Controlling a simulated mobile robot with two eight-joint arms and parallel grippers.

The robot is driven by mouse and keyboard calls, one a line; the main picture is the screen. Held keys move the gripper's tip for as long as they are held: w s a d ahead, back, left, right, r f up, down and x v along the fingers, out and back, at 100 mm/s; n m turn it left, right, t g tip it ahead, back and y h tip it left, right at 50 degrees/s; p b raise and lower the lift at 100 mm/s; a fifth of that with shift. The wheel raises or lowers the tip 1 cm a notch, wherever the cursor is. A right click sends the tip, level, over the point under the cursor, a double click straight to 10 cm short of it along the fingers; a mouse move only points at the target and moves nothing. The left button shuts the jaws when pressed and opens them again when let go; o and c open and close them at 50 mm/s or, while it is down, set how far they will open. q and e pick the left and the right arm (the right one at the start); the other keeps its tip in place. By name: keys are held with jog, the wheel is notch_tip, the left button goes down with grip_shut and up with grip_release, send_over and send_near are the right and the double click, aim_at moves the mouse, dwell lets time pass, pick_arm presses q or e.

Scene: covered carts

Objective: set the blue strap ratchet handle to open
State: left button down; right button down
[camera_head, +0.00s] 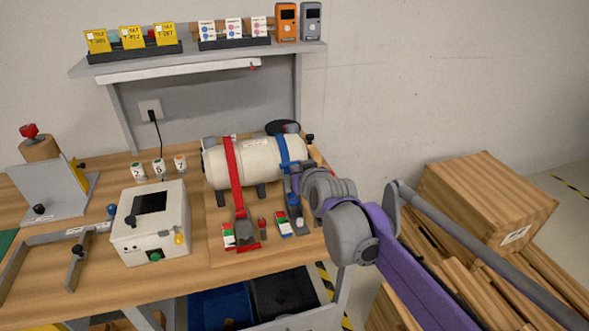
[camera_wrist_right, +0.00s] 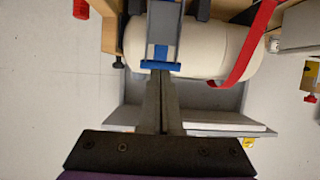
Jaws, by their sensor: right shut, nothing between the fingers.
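The blue strap (camera_head: 284,152) runs over the right end of a cream cylinder (camera_head: 262,160) on the bench. Its ratchet has a grey frame and a blue crossbar handle (camera_wrist_right: 160,65). In the head view my right arm partly covers the ratchet (camera_head: 299,226), so I cannot tell the handle's angle there. My right gripper (camera_head: 296,182) is shut and empty beside the strap. In the right wrist view its fingertips (camera_wrist_right: 160,74) are at the blue crossbar; whether they touch it I cannot tell. My left gripper is not in view.
A red strap (camera_head: 232,175) with its red ratchet (camera_head: 243,234) lies left of the blue one. A white box (camera_head: 150,225) stands further left. A shelf (camera_head: 200,58) hangs behind. Wooden crates (camera_head: 485,195) stand right of the bench.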

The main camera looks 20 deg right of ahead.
aim_at(291, 164)
jog(key=shift+x, duration=1.1)
jog(key=shift+w+r+g+p, duration=0.1)
jog(key=shift+w+g+p, duration=0.2)
jog(key=shift+w+p, duration=0.3)
jog(key=shift+w+f, duration=0.25)
jog(key=shift+s+r, duration=0.1)
